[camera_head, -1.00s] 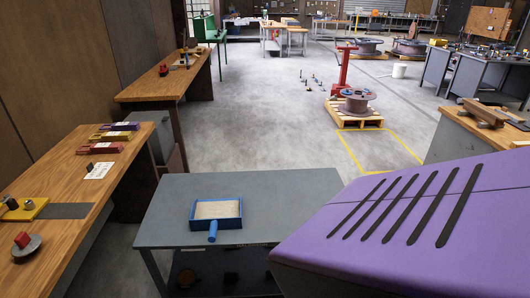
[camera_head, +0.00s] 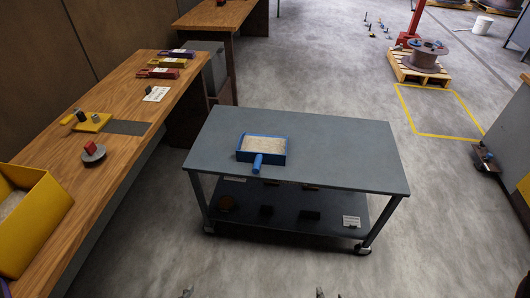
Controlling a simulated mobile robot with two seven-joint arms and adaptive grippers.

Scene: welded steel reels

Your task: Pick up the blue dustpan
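The blue dustpan (camera_head: 262,161) lies on the grey top of a wheeled cart (camera_head: 330,150). It is a shallow blue tray with pale, grainy-looking contents. Its short blue handle (camera_head: 257,163) points toward me, to the near side. Nothing is touching the dustpan from above. Only small dark tips show at the bottom edge, seemingly of my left gripper (camera_head: 187,292) and my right gripper (camera_head: 320,293). They are well short of the cart and apart from the dustpan. The rest of both grippers is out of frame, so their opening is hidden.
The cart's lower shelf (camera_head: 285,207) holds several small dark items. A wooden bench (camera_head: 110,155) along the left carries a yellow bin (camera_head: 30,215) and small parts. A pallet with a reel (camera_head: 425,60) stands at the back right. The floor before the cart is clear.

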